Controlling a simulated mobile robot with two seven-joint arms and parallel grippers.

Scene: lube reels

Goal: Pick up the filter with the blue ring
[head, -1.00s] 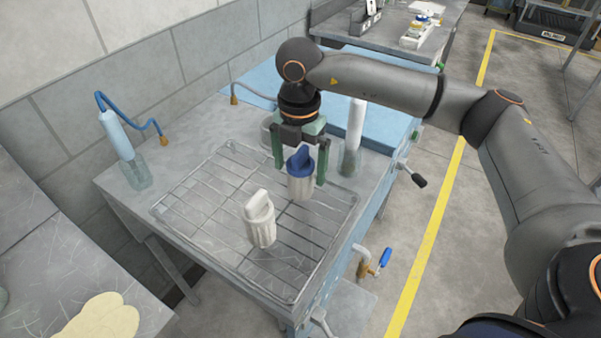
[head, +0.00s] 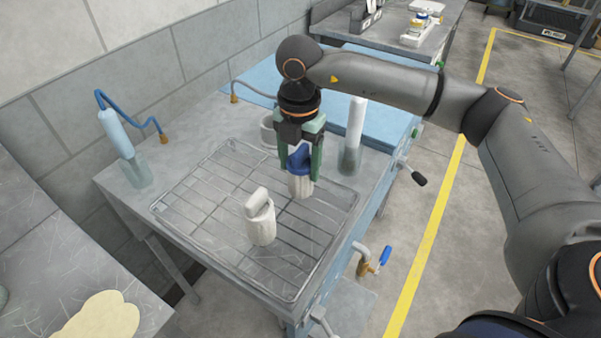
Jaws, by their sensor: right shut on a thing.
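The filter with the blue ring (head: 301,185) has a white body and a blue top. It stands upright on the wire rack (head: 207,261) at the rack's far right part. My right gripper (head: 301,172) comes down from above, and its green fingers are shut on the filter's blue upper part. A plain white filter (head: 261,222) stands on the rack nearer the camera, apart from the gripper. My left gripper is not in view.
A clear holder with a white cylinder (head: 353,135) stands close right of the gripper. A bottle with a blue hose (head: 122,143) is at the bench's left. The rack's left part is clear.

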